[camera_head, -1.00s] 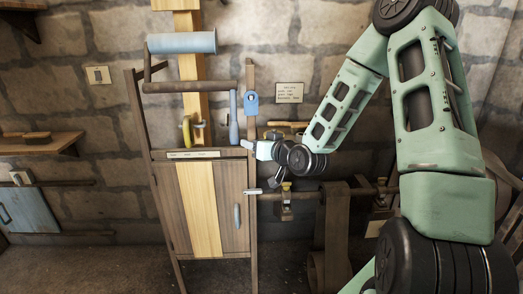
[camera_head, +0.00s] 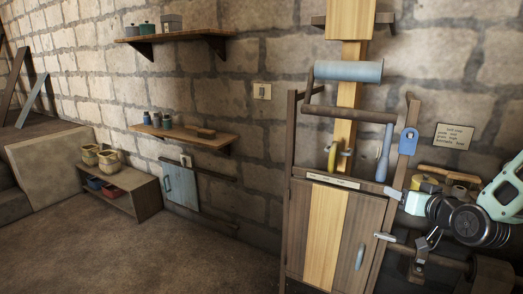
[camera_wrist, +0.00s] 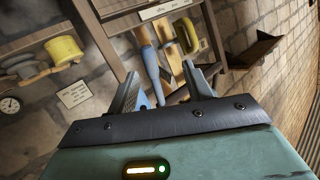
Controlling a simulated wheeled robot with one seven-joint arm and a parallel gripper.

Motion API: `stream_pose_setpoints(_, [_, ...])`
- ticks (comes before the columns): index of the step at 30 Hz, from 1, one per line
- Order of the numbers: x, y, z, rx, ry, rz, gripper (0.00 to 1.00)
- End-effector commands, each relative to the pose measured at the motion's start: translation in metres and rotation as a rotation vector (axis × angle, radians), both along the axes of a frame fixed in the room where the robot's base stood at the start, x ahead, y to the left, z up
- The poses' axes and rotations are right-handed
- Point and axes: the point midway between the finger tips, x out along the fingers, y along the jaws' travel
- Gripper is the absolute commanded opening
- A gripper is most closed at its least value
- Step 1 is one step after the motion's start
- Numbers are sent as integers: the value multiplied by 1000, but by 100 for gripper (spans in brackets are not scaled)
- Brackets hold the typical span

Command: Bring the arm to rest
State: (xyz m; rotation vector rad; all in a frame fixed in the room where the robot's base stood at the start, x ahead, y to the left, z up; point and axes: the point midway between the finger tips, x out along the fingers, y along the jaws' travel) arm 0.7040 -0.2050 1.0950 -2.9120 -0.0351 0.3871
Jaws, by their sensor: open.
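My gripper (camera_head: 389,215) is at the right of the head view, its two fingers spread apart in front of the right side of a wooden cabinet (camera_head: 296,230). In the wrist view my gripper (camera_wrist: 161,80) is open, with nothing held between the fingers. A blue-handled tool (camera_wrist: 152,70) shows beyond and between the fingertips, apart from them as far as I can tell. Most of my green arm is outside the head view; only part shows at the right edge.
A blue roller (camera_head: 348,71) sits above the cabinet on a wooden post. Wall shelves (camera_head: 185,135) and a low bench with pots (camera_head: 135,196) stand to the left. A note (camera_head: 453,135) hangs at right. The floor (camera_head: 160,260) at left is clear.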

Motion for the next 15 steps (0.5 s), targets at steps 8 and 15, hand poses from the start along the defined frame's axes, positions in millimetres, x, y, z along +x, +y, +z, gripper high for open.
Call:
stream_pose_setpoints(8, [-36,133,-28,-147,381,282,50])
stream_pose_setpoints(15, [-120,215,-35,-301,702,475,50])
